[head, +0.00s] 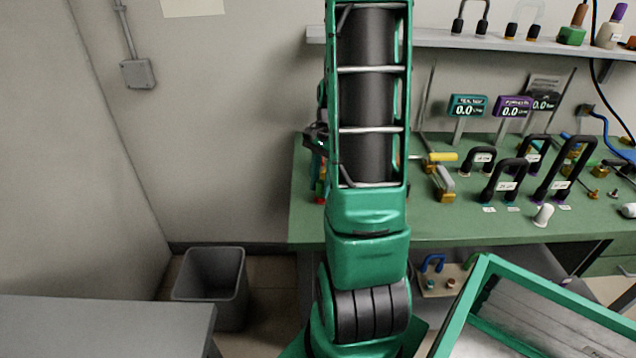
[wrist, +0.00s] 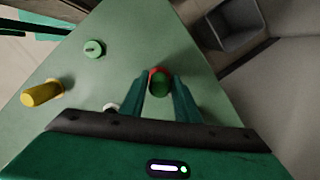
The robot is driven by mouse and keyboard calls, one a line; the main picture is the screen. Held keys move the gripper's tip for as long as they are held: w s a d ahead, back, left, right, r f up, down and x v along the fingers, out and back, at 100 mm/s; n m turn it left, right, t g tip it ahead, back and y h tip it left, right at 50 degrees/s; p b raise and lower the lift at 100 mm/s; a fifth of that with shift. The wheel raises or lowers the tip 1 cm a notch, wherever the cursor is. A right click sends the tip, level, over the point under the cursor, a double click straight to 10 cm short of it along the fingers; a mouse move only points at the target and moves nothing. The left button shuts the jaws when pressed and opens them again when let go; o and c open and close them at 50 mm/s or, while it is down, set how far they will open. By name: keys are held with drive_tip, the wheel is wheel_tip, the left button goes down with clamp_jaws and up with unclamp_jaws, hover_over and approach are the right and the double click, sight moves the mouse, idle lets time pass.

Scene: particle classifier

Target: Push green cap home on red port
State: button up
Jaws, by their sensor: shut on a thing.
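In the wrist view my gripper (wrist: 161,88) is shut on the green cap (wrist: 160,84), which sits between its two fingertips. The red port (wrist: 156,71) shows as a red rim just beyond the cap, roughly in line with it. The cap hides most of the port. I cannot tell whether the cap touches the port or how far it is on.
On the green bench (head: 400,217), a yellow cylinder (wrist: 42,93) and a round green piece (wrist: 94,48) stand left of my gripper in the wrist view. Black handles (head: 505,178) stand to the right in the head view. A grey bin (head: 211,287) is on the floor.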

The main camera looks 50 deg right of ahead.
drive_tip(key=shift+f, duration=0.35)
drive_tip(key=o, duration=1.1)
drive_tip(key=r, duration=0.3)
drive_tip(key=d+r, duration=0.1)
drive_tip(key=r, duration=0.6)
drive_tip(key=shift+d+r, duration=0.25)
drive_tip(key=shift+r, duration=0.1)
drive_tip(key=s+a+n, duration=0.6)
drive_tip(key=a, duration=0.3)
drive_tip(key=s+a+r+n+h, duration=0.1)
drive_tip(key=s+a+n, duration=0.5)
drive_tip(key=a, duration=0.3)
drive_tip(key=shift+s+r+h, duration=0.15)
drive_tip(key=shift+s+h, duration=0.15)
drive_tip(key=shift+s, duration=0.5)
